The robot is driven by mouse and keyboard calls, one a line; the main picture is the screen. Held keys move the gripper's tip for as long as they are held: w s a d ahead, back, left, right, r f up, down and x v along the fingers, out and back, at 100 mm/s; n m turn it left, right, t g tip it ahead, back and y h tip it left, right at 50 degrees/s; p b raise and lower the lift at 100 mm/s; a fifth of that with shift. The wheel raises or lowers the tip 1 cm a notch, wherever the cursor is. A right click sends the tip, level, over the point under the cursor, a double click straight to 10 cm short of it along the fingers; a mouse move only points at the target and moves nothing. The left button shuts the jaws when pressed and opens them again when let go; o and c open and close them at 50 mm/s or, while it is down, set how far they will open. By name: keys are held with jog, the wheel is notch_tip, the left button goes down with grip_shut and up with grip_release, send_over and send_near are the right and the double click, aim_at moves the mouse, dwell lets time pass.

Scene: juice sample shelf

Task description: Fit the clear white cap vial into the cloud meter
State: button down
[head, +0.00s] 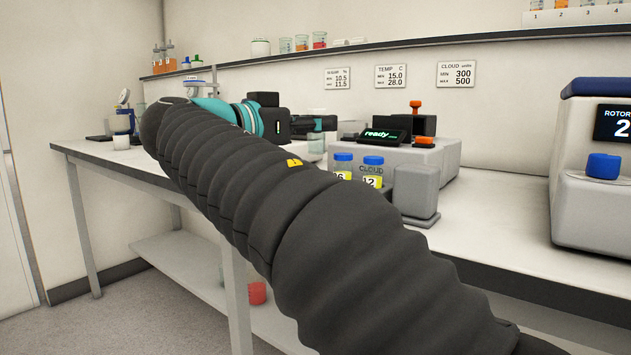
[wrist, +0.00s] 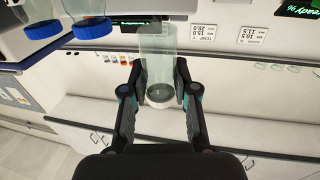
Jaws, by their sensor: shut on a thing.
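My gripper (wrist: 158,92) is shut on the clear vial (wrist: 158,55), with its white cap (wrist: 160,99) toward the palm in the wrist view. In the head view my gripper (head: 314,124) is small, beyond my arm, at the left of the cloud meter. The held vial is only a pale blur (head: 316,142) under the fingers there. The cloud meter (head: 440,158) is a grey box with a dark display reading "ready" and orange knobs. My arm hides part of its front, and I cannot see its opening clearly. The vial looks apart from the meter.
Two blue-capped vials (head: 373,162) with yellow labels stand at the meter's front; blue caps also show in the wrist view (wrist: 92,27). A grey block (head: 416,190) is beside them. A rotor machine (head: 603,195) stands at right. The bench (head: 490,225) between is clear.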

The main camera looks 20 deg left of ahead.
jog(key=shift+f+b, duration=0.55)
jog(key=shift+f, duration=2.5)
jog(key=shift+f+b, duration=0.4)
jog(key=shift+b, duration=0.1)
jog(key=c, duration=1.2)
grip_release()
jog(key=shift+r, duration=0.1)
